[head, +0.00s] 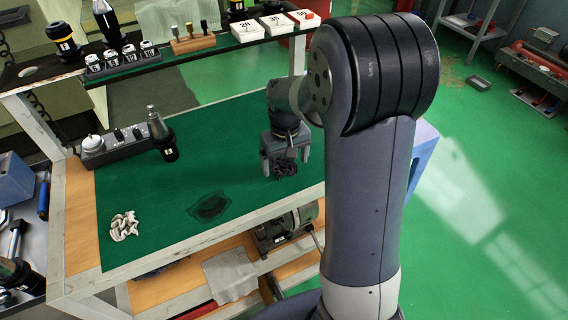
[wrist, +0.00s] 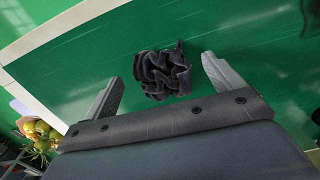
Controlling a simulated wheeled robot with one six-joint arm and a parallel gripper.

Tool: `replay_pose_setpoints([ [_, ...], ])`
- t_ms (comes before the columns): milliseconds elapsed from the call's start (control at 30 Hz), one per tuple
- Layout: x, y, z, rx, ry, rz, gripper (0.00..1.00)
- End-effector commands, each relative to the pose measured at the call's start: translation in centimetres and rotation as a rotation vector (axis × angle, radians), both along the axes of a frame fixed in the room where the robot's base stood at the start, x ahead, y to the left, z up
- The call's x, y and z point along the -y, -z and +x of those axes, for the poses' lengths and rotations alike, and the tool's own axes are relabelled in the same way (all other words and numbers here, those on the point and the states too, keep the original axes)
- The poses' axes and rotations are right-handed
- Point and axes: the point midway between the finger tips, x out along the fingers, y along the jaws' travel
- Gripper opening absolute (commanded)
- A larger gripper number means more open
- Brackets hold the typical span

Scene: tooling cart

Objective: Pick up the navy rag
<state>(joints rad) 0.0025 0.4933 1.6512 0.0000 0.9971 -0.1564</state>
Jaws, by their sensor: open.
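The navy rag (wrist: 160,73) is a crumpled dark heap on the green mat in the wrist view. It lies between the two fingers of my gripper (wrist: 162,70), with green showing on both sides, so the fingers do not touch it. In the head view my gripper (head: 285,172) points down over the right part of the mat, open. The rag shows there only as a dark bunch (head: 286,167) between the fingers, partly hidden by them. I cannot tell the exact height of the fingertips over the mat.
The green mat (head: 190,180) has a dark stain (head: 210,206) and a crumpled white rag (head: 124,226) at the left. A grey block (head: 115,145) and a tool holder (head: 161,135) stand at the back left. A raised shelf (head: 140,65) with several items runs behind.

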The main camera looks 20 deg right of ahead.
Motion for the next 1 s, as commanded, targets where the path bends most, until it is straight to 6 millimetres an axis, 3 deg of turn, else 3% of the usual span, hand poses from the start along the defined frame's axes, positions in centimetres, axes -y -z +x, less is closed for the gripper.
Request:
replay_pose_setpoints([
  [200, -0.02, 0.06, 0.01, 0.0, 0.0, 0.0, 0.88],
  [800, -0.01, 0.01, 0.02, 0.0, 0.0, 0.0, 0.4],
  [1000, -0.01, -0.06, 0.03, 0.001, 0.0, 0.0, 0.4],
])
